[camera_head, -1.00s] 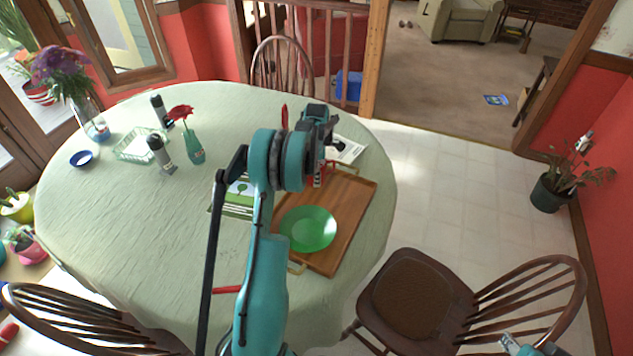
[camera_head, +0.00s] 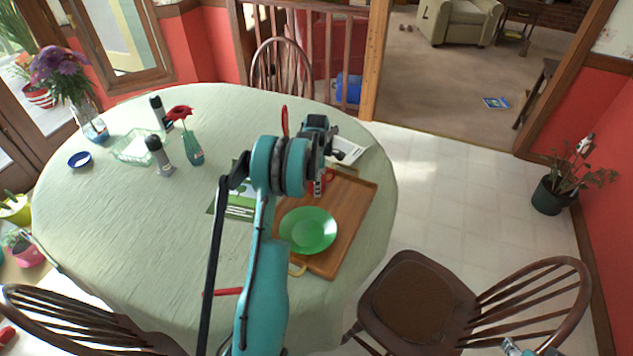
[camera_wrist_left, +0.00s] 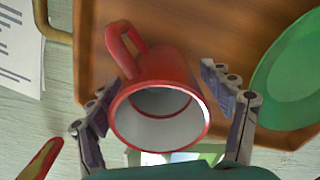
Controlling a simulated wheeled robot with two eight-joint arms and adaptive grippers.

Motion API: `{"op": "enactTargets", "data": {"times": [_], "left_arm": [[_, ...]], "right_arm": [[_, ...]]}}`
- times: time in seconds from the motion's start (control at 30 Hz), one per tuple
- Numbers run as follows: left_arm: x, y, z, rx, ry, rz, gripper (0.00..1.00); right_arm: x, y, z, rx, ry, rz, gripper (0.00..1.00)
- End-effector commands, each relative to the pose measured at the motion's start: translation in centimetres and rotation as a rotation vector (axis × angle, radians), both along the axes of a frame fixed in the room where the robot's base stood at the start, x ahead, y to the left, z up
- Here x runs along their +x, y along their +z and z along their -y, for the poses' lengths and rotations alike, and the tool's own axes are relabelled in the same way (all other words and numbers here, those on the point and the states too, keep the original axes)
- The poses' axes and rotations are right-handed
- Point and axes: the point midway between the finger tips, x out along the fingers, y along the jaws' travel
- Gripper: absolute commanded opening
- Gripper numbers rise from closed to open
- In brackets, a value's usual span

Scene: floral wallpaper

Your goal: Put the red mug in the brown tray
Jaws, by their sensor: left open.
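The red mug (camera_wrist_left: 165,75) has a white inside and shows in the left wrist view with its mouth toward the camera and its handle at the top left. In the head view it is mostly hidden, with a bit of red (camera_head: 330,176) behind my gripper. My left gripper (camera_wrist_left: 157,82) is open, with one finger on each side of the mug; contact is not clear. In the head view the left gripper (camera_head: 320,178) is over the far left part of the brown tray (camera_head: 352,212). I cannot tell whether the mug rests on the tray. Part of my right arm (camera_head: 515,347) shows at bottom right.
A green plate (camera_head: 308,231) lies on the tray. A green-and-white booklet (camera_head: 236,206) lies left of it, and a paper (camera_head: 350,151) lies beyond it. A red-flower vase (camera_head: 192,148) stands farther left. The table's front left is mostly clear.

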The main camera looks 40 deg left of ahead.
Motion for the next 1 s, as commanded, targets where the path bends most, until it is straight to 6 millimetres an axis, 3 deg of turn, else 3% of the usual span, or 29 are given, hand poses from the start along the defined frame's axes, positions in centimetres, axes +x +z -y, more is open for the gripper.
{"op": "enactTargets", "data": {"times": [0.17, 0.6, 0.77, 0.87, 1.0], "left_arm": [[0.0, 1.7, 0.0, 0.0, 0.0, 0.0, 0.8], [-0.1, 10.7, 0.1, 0.0, 0.0, 0.0, 0.8], [-0.1, 12.2, 0.2, 0.001, -0.003, 0.001, 0.8], [-0.1, 13.5, 1.1, 0.007, -0.052, 0.011, 0.8], [-0.8, 17.4, 5.3, 0.041, -0.268, 0.057, 0.8]], "right_arm": [[0.0, 0.8, 0.0, 0.0, 0.0, 0.0, 0.4], [0.0, 3.5, 0.0, 0.0, 0.0, 0.0, 0.4], [0.0, 3.8, 0.0, 0.0, 0.0, 0.0, 0.4], [0.0, 3.8, 0.0, 0.0, 0.0, 0.0, 0.4], [0.0, 3.7, 0.0, 0.0, 0.0, 0.0, 0.4]]}}
